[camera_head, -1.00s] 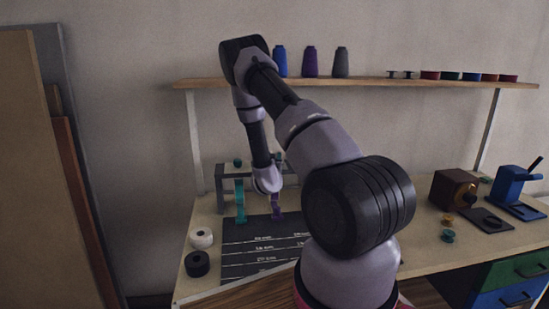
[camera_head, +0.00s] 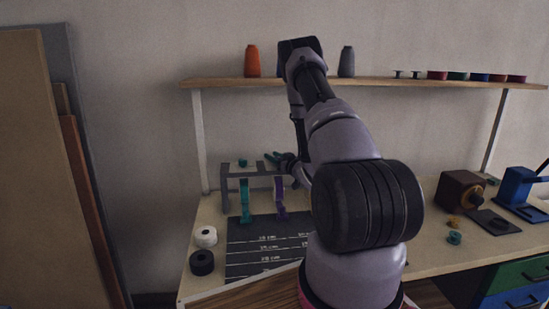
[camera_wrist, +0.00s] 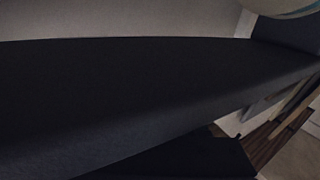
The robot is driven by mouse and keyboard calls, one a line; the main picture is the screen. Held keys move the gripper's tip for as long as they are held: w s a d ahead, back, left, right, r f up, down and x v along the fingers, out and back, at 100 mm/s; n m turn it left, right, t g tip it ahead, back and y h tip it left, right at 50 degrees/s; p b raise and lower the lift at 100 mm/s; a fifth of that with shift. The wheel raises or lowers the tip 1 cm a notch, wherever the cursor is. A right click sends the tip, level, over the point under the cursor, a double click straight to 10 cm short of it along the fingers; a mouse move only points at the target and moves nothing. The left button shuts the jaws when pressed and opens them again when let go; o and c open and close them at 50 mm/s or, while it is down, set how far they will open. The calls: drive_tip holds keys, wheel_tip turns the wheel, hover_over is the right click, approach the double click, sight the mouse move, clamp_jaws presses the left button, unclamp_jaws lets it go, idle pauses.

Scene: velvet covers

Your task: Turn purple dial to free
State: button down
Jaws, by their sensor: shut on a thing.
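A grey frame (camera_head: 226,184) stands on the table at the back. A teal strap (camera_head: 245,200) and a purple strap (camera_head: 279,197) hang from it. A small teal knob (camera_head: 242,163) sits on top above the teal strap. The purple dial is not distinctly visible; the place above the purple strap is covered by the end of my arm. My gripper (camera_head: 272,159) is there, low against the top of the frame and shut on what appears to be the purple dial. Its fingertips are hard to make out. In the wrist view a dark surface fills most of the picture.
A black mat (camera_head: 250,262) with white markings lies in front of the frame. A white roll (camera_head: 206,237) and a black roll (camera_head: 202,262) stand left of it. A shelf (camera_head: 230,82) with spools runs above. A brown box (camera_head: 459,191) stands right.

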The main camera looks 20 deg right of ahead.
drive_tip(key=shift+y, duration=0.3)
drive_tip(key=shift+c, duration=2.2)
unclamp_jaws()
drive_tip(key=v, duration=1)
drive_tip(key=shift+s, duration=0.4)
drive_tip(key=shift+d, duration=0.1)
